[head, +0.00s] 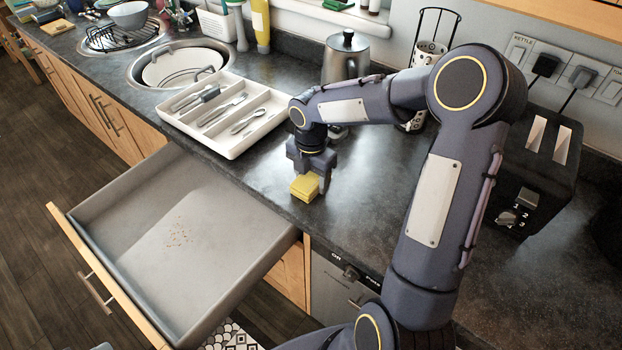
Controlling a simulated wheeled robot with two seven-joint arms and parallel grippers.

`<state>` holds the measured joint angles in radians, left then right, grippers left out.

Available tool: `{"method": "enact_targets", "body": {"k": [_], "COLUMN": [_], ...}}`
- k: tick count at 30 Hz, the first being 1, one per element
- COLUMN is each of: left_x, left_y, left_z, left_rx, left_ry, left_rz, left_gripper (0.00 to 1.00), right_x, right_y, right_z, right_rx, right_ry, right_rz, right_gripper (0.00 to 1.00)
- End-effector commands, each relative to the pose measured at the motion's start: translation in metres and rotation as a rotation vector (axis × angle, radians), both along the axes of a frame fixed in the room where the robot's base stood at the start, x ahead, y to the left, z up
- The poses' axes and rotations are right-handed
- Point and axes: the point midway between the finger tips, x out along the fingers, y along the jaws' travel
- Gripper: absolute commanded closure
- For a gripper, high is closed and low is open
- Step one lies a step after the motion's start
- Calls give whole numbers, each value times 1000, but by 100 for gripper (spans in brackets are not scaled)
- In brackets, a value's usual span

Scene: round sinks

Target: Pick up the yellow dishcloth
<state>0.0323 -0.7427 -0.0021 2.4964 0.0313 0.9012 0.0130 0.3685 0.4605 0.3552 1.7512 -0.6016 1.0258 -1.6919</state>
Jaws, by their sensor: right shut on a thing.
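The yellow dishcloth (304,188) is a small folded block near the front edge of the dark worktop. My right gripper (315,178) points down over it and is shut on it. The fingers hide part of the cloth's top and back. I cannot tell whether the cloth touches the worktop or hangs just above it. My left gripper is not in view.
An open drawer (150,235) with crumbs juts out below the worktop. A white cutlery tray (225,113) lies left of the gripper. A metal kettle (345,58) and a black toaster (535,165) stand behind and right. Round sinks (180,62) are further left.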

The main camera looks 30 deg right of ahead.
Motion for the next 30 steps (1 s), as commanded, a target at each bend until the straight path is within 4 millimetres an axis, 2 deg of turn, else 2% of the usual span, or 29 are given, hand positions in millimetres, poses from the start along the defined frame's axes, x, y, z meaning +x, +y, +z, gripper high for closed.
{"method": "enact_targets", "body": {"k": [5,9,11,17,24,30], "left_x": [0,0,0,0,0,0], "left_y": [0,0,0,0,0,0], "left_z": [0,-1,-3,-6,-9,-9], "left_rx": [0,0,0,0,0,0], "left_ry": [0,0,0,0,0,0], "left_rz": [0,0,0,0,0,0], "left_gripper": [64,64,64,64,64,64], "right_x": [1,3,10,34,68,82], "right_y": [0,3,12,44,88,107], "right_z": [13,35,45,92,115,126], "right_rx": [-1,0,1,3,2,1], "right_ry": [-4,-5,-6,-6,-2,-1], "right_rz": [0,2,5,6,3,2], "right_gripper": [68,68,68,68,68,68]}}
